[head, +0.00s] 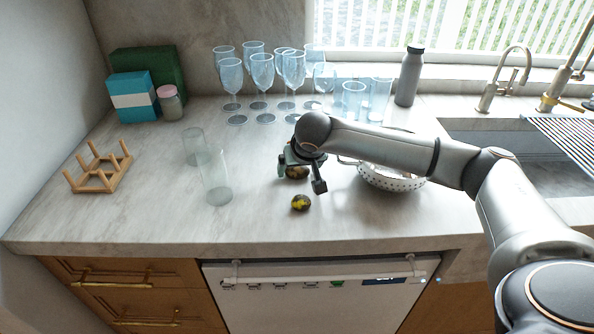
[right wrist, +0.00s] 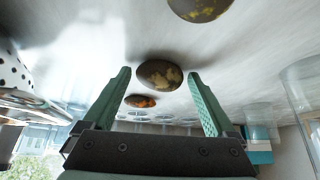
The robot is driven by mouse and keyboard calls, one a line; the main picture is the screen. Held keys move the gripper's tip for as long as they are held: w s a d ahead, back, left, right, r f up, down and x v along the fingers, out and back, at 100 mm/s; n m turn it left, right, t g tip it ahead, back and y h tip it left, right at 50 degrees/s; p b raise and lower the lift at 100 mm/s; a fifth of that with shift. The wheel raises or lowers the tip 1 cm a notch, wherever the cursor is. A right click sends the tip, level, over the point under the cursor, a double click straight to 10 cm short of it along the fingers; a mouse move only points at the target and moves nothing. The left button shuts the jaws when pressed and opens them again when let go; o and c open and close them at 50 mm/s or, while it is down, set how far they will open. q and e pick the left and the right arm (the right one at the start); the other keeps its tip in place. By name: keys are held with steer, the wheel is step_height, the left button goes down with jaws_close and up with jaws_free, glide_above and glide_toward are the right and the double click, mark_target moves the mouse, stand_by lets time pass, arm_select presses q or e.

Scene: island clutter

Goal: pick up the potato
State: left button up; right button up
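Several rounded brown lumps with yellow or orange patches lie on the counter, and I cannot tell for sure which is the potato. One lump (head: 300,202) lies in front of my right gripper (head: 301,179) in the head view. Another lump (head: 297,173) is partly hidden behind the fingers. In the right wrist view a patchy brown lump (right wrist: 158,75) shows between the spread fingertips, with a smaller orange-brown one (right wrist: 140,101) beyond and another (right wrist: 200,9) at the top edge. My right gripper is open and empty, pointing down above the counter. My left gripper is not in view.
A spotted white colander (head: 391,182) stands right of the gripper, under my forearm. Two clear glasses (head: 216,184) stand to the left. Several wine glasses (head: 262,72) and a grey bottle (head: 409,77) stand behind. A wooden rack (head: 100,172) is far left.

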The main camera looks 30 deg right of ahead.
steer(key=c, duration=1.1)
steer(key=shift+r, duration=0.1)
